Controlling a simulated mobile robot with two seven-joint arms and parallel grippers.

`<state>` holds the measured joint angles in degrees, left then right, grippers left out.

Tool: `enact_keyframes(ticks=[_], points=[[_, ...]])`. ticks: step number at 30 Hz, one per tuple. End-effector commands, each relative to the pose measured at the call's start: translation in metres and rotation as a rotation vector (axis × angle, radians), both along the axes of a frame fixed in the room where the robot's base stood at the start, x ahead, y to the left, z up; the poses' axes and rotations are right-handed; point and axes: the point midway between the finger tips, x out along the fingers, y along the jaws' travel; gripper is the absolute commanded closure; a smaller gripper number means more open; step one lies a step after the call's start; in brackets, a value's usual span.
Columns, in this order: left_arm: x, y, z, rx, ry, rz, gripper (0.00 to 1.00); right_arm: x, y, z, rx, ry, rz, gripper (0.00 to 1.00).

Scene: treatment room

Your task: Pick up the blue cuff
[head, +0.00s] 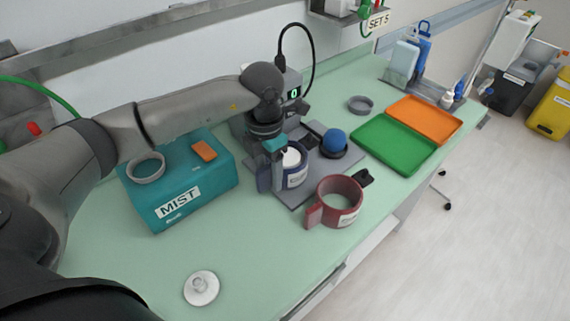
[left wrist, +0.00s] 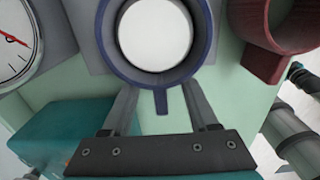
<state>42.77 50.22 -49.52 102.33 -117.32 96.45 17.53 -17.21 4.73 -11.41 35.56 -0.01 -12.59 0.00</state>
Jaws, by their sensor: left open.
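The blue cuff (head: 303,167) is a dark blue ring with a pale label, standing on the grey base of the device with a white round piece inside it. In the left wrist view the cuff (left wrist: 160,79) is at top middle, its short tab pointing down toward my gripper. My left gripper (head: 270,172) is open beside the cuff's left side in the head view. In the left wrist view the two fingers of the gripper (left wrist: 160,108) stand on either side of the tab, with gaps showing. My right gripper is not in view.
A red cuff (head: 336,204) with a handle stands just right of the blue one. A teal MIST box (head: 180,208) is left of my gripper. The front counter is mostly clear.

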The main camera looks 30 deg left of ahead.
Motion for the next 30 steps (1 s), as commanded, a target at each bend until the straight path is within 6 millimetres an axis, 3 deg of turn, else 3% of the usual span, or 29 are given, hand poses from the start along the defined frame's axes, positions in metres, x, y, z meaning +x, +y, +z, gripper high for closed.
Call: enact_keyframes(ticks=[6, 22, 30], points=[[0.0003, -0.0001, -0.0013, 0.0, -0.001, 0.0, 0.4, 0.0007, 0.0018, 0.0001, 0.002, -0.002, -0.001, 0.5], [0.0005, 0.0, -0.0008, -0.001, -0.002, 0.001, 1.0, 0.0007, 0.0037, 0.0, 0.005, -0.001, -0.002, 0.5], [0.0006, 0.0001, -0.0007, -0.001, -0.002, 0.001, 1.0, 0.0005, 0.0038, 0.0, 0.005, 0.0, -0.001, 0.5]])
